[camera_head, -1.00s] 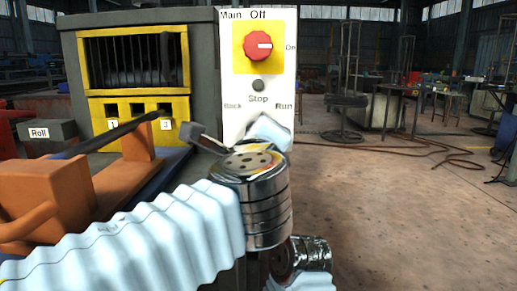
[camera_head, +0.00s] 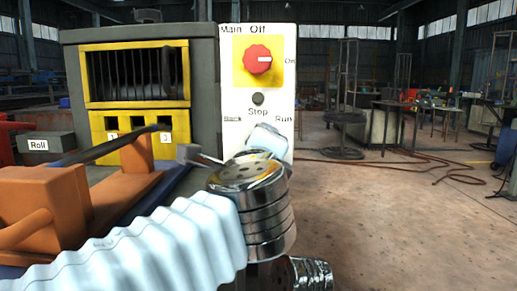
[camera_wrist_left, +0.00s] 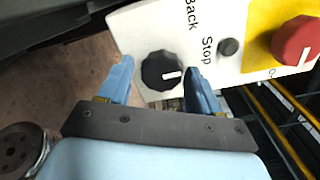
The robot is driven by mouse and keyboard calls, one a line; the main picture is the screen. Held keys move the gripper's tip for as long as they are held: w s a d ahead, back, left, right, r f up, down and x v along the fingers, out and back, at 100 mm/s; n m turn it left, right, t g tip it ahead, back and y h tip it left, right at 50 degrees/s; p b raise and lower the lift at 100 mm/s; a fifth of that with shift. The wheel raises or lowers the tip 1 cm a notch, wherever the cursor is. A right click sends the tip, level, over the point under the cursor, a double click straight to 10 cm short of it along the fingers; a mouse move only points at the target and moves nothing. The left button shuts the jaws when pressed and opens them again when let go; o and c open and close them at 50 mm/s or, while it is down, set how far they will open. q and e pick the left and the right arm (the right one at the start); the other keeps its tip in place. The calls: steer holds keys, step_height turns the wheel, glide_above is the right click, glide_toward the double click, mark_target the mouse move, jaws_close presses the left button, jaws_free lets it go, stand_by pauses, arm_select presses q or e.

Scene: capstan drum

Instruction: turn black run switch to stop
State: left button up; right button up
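The black run switch (camera_wrist_left: 162,72) is a round knob with a white mark, in the left wrist view. The mark points right, roughly between the Stop label and the side where Run sits. My left gripper (camera_wrist_left: 157,68) is open, one blue finger on each side of the knob; I cannot tell whether they touch it. The white panel (camera_head: 229,84) shows Back, Stop and Run labels in the head view. There my left gripper (camera_head: 268,140) hides the knob. My right gripper is not in view.
A red switch (camera_head: 257,59) on yellow and a small black button (camera_head: 258,99) sit higher on the panel. Left of it stands a grey housing (camera_head: 205,90) with a yellow grille frame (camera_head: 135,104). An orange block (camera_head: 40,205) is at the left.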

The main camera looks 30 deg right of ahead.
arm_select(q)
steer(key=shift+o, duration=0.4)
steer(key=v, duration=1.3)
steer(key=shift+s+a+b, duration=0.25)
steer(key=shift+s+b, duration=0.05)
